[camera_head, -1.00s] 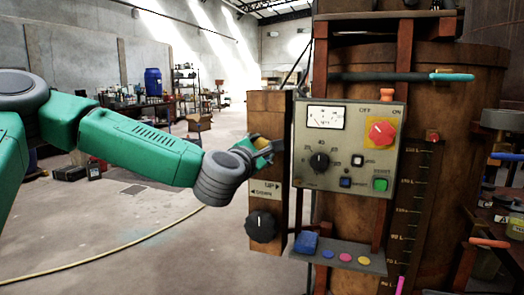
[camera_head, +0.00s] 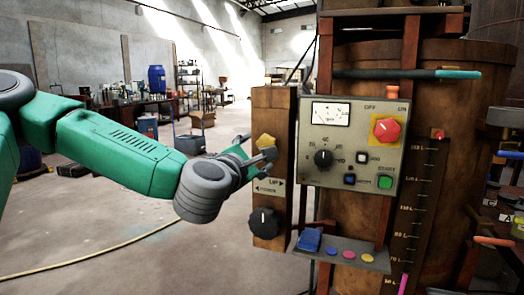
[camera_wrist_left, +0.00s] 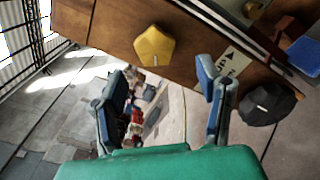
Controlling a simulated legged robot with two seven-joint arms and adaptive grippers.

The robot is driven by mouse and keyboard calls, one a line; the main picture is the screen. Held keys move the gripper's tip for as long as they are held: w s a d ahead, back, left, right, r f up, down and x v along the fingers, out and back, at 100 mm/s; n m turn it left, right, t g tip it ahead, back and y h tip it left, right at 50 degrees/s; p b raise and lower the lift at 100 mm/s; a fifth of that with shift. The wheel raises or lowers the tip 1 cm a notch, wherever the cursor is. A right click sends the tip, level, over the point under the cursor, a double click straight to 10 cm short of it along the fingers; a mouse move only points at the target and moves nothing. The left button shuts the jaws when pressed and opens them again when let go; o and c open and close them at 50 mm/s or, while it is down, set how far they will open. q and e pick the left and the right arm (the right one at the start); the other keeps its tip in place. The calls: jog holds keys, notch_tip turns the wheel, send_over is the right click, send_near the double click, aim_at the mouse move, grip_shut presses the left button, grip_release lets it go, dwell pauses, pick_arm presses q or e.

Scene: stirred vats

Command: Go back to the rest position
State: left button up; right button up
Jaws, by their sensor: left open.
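My left gripper (camera_head: 258,150) is open and empty in the head view, at the left side of the wooden post (camera_head: 268,106). In the left wrist view its two fingers (camera_wrist_left: 165,100) stand apart. A yellow knob (camera_head: 266,142) on the post is beside the fingertips and partly covered by them in the head view. In the left wrist view the yellow knob (camera_wrist_left: 155,46) is fully visible, with a gap between it and the fingers. A black knob (camera_head: 263,222) sits lower on the post, under the UP label. My right gripper is not in view.
A control panel (camera_head: 350,181) with a red switch, dial and buttons stands right of the post. Below it is a small shelf (camera_head: 375,262) with coloured discs. A large brown vat (camera_head: 450,110) is behind. Open floor (camera_head: 130,215) lies to the left.

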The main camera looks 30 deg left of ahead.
pick_arm(q)
jog(key=shift+s+d, duration=0.15)
jog(key=shift+s, duration=0.55)
jog(key=s+d+f+m+g+h, duration=0.2)
jog(key=d+f+m, duration=0.25)
jog(key=f, duration=0.55)
jog(key=s+d+f+m+g+h, duration=0.1)
jog(key=s+d+f+m+g, duration=0.15)
jog(key=f+m, duration=0.5)
jog(key=s+d+f+m+g+h, duration=0.2)
jog(key=d+f+m, duration=0.15)
jog(key=f, duration=0.75)
jog(key=s+a+f+m+g, duration=0.1)
jog(key=s+f+m+g, duration=0.4)
jog(key=s+f, duration=0.5)
jog(key=s+a+f+m+g+y, duration=0.1)
jog(key=s+f+m+g, duration=0.4)
jog(key=s, duration=1)
notch_tip(320, 180, down, 5)
jog(key=m, duration=0.3)
jog(key=shift+s+a+f+m, duration=0.15)
jog(key=shift+s+a+m, duration=0.15)
jog(key=shift+m, duration=0.05)
jog(key=shift+w, duration=0.1)
